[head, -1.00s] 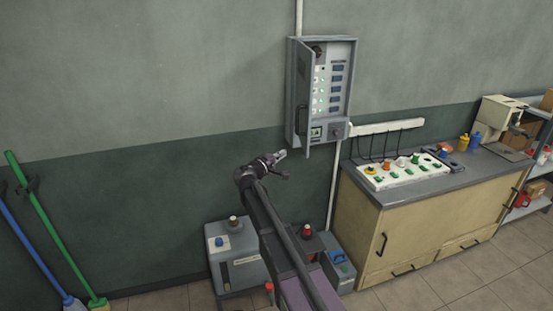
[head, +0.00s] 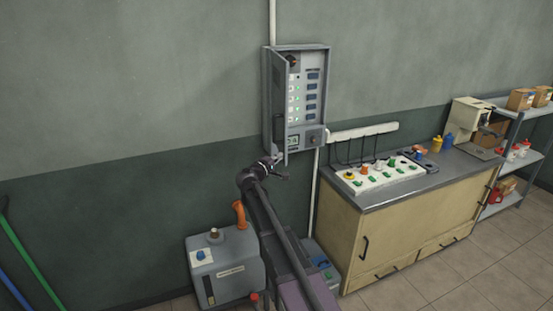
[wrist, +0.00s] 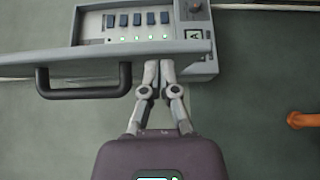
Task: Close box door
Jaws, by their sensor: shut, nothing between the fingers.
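The grey metal box (head: 313,137) hangs on the wall, with switches and small green lights inside. Its door (head: 279,85) stands open, swung out from the box's left side. In the wrist view the door (wrist: 185,50) is seen nearly edge-on across the upper part, with its dark handle (wrist: 85,92) at the left. My gripper (head: 278,163) is just below the door's lower end in the head view. In the wrist view my gripper (wrist: 159,68) is shut and empty, its tips at the door's edge. I cannot tell whether they touch it.
A cabinet (head: 400,225) with a control panel (head: 380,173) on top stands to the right of the box. A grey machine (head: 225,265) with an orange pipe (head: 240,214) stands below left. The wall left of the box is clear.

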